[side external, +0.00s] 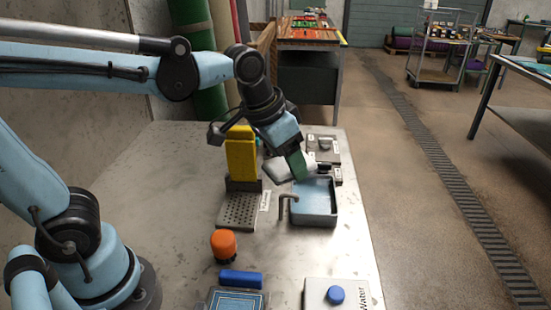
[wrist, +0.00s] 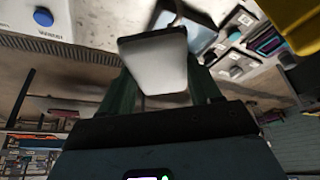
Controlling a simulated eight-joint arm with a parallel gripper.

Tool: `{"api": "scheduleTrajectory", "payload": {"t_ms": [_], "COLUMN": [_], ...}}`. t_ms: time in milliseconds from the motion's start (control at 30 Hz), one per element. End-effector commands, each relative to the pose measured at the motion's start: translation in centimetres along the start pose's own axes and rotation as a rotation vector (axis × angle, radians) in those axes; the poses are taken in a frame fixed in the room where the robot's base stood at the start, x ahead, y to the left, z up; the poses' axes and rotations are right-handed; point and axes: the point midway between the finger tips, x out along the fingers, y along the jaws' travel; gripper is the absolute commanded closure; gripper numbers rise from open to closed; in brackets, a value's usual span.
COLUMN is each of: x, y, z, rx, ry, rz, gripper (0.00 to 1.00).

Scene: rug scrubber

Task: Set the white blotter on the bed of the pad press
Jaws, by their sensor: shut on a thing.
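My gripper (side external: 299,172) has green fingers, and they are shut on the white blotter (side external: 275,172). In the wrist view the blotter (wrist: 155,68) is a pale, rounded slab with a dark edge, held between the fingers (wrist: 161,88). It is above the bench, by the far edge of the blue basin. What looks like the pad press is a dark perforated bed (side external: 238,212) with a yellow upright plate (side external: 241,157) behind it. The bed is bare and lies left of and nearer than my gripper. The far side of the blotter is hidden.
The blue basin (side external: 318,206) with a bent tap (side external: 287,205) stands right of the bed. An orange knob (side external: 223,244), a blue bar (side external: 241,278) and a white box with a blue button (side external: 336,294) are nearer. The left bench is clear.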

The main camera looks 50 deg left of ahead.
Motion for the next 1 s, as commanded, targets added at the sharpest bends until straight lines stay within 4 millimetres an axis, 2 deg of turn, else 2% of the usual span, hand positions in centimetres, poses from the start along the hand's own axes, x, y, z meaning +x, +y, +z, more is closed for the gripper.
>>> {"api": "scheduleTrajectory", "payload": {"t_ms": [167, 333, 500, 700, 1000], "x": [1.1, 3.5, 4.8, 5.4, 7.2], "y": [-2.1, -6.4, -9.1, -10.4, -10.6], "z": [1.9, 5.1, 7.7, 9.2, 10.0], "rx": [-0.273, -0.597, -0.785, -0.88, -0.895], "ry": [0.001, 0.0, 0.0, 0.0, -0.001], "rz": [-0.117, -0.252, -0.329, -0.367, -0.373], "gripper": [0.64, 0.64, 0.64, 0.64, 0.64]}}
